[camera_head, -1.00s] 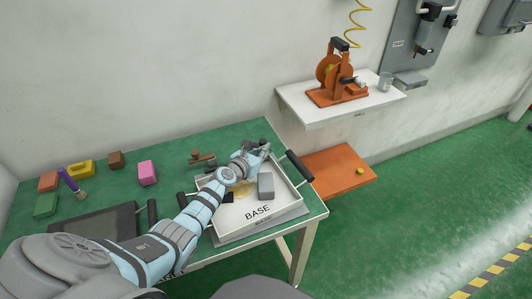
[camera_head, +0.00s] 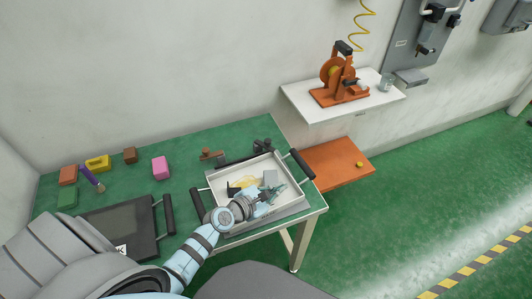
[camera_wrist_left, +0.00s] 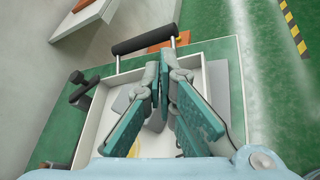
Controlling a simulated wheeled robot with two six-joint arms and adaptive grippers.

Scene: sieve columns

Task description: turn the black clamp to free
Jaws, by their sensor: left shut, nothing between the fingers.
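The black clamp (camera_head: 262,145) stands at the back right corner of the white tray (camera_head: 223,202); a dark clamp with a long arm also shows at the left in the left wrist view (camera_wrist_left: 82,90). A second clamp (camera_head: 211,154) with a brown handle is further left behind the tray. My left gripper (camera_head: 279,190) is over the right front part of the tray, apart from the black clamp. Its teal fingers converge in the left wrist view (camera_wrist_left: 163,72) with nothing between them. Which way the clamp's handle is turned is too small to tell. My right gripper is not in view.
A grey block (camera_head: 270,178) and a yellow heap (camera_head: 246,182) lie in the tray. Black handles (camera_head: 301,163) stick out at its sides.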

